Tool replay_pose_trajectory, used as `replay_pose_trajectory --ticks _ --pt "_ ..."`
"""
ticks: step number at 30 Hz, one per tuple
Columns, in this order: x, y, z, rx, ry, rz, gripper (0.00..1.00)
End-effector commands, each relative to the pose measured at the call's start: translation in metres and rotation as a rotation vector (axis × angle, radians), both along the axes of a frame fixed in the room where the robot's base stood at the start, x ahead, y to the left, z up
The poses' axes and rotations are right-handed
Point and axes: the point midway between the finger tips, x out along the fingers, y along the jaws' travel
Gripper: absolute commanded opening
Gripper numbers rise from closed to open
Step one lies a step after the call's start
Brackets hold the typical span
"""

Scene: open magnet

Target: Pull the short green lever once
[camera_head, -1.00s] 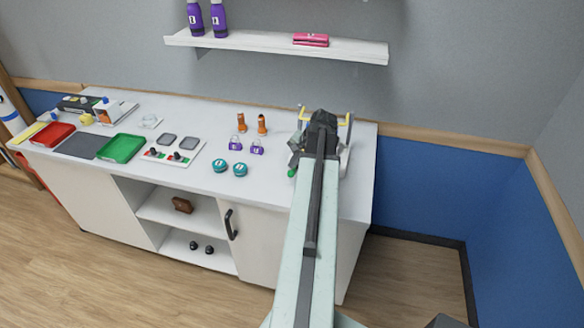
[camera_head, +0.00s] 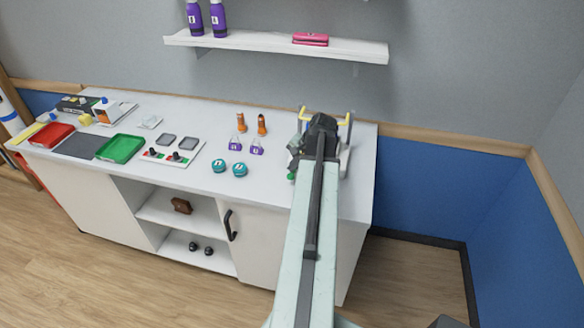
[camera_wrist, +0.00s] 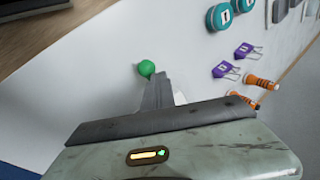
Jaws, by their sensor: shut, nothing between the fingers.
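The green lever shows as a round green knob (camera_wrist: 146,68) at the tips of my fingers in the wrist view. In the head view the knob (camera_head: 291,176) peeks out left of my arm, near the right end of the counter. My gripper (camera_wrist: 158,82) is shut and empty, its fingertips right beside the knob; I cannot tell whether they touch it. The lever's shaft and base are hidden behind my fingers and arm.
A device with yellow-topped posts (camera_head: 347,122) stands partly behind my arm. Teal round items (camera_head: 239,169), purple padlocks (camera_head: 256,147) and orange items (camera_head: 262,125) lie to its left. A panel with buttons (camera_head: 174,149) is farther left. A shelf (camera_head: 270,42) hangs above.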

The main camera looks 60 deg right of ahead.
Motion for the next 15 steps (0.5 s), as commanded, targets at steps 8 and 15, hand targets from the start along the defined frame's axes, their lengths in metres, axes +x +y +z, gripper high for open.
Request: replay_pose_trajectory --ticks 8,15 --pt "-0.0005 0.0024 -0.0037 0.002 0.000 0.001 0.00" --pt "-0.0009 0.0040 -0.0061 0.002 0.001 0.001 0.00"
